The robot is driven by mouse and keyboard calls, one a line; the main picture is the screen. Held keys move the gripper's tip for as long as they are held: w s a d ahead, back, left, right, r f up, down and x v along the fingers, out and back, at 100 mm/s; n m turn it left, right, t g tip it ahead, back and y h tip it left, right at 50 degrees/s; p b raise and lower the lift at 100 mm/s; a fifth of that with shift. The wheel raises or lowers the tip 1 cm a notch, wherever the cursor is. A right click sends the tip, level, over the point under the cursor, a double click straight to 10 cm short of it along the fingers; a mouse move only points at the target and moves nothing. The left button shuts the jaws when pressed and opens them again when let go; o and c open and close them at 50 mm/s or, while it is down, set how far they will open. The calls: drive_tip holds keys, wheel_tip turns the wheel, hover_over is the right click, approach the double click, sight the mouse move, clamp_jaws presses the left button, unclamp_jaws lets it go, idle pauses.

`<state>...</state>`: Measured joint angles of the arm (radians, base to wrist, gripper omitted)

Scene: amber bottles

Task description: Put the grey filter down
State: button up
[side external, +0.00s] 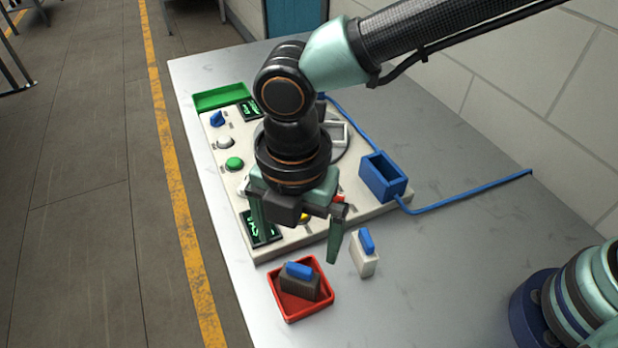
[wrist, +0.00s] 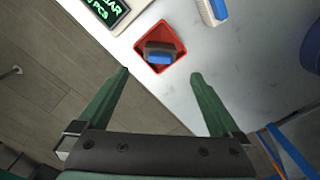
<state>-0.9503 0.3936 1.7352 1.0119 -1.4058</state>
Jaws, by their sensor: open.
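The grey filter (side external: 300,284), a dark grey block with a blue top, sits inside the red tray (side external: 308,315) at the table's front left. In the wrist view the grey filter (wrist: 160,53) lies in the red tray (wrist: 145,37), just beyond my fingertips. My gripper (side external: 298,250) is open, with its green fingers spread and nothing between them. It hangs above and behind the red tray, apart from the filter. In the wrist view my gripper (wrist: 160,73) shows its two fingers wide apart.
A white block with a blue top (side external: 365,261) stands right of the tray. A pale control panel (side external: 262,253) with buttons and displays lies behind. A blue box (side external: 383,178) and blue cable (side external: 460,201) are at its right. The table's left edge is close to the tray.

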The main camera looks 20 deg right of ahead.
drive_tip(key=w+d+r+m+t+y, duration=0.1)
drive_tip(key=w+d+r+m, duration=0.2)
drive_tip(key=d+r+m, duration=0.45)
drive_tip(key=w+d+r+m+t, duration=0.1)
drive_tip(key=w+d+r+m, duration=0.3)
drive_tip(key=d, duration=0.6)
drive_tip(key=s+d+m+t, duration=0.1)
drive_tip(key=d+m, duration=0.6)
drive_tip(key=d, duration=0.1)
drive_tip(key=s+d+m+t+h, duration=0.1)
drive_tip(key=s+d+m+t, duration=0.1)
drive_tip(key=d+m, duration=0.6)
drive_tip(key=shift+s+d+f+t, duration=0.25)
drive_tip(key=shift+d+t, duration=0.05)
drive_tip(key=shift+d, duration=0.45)
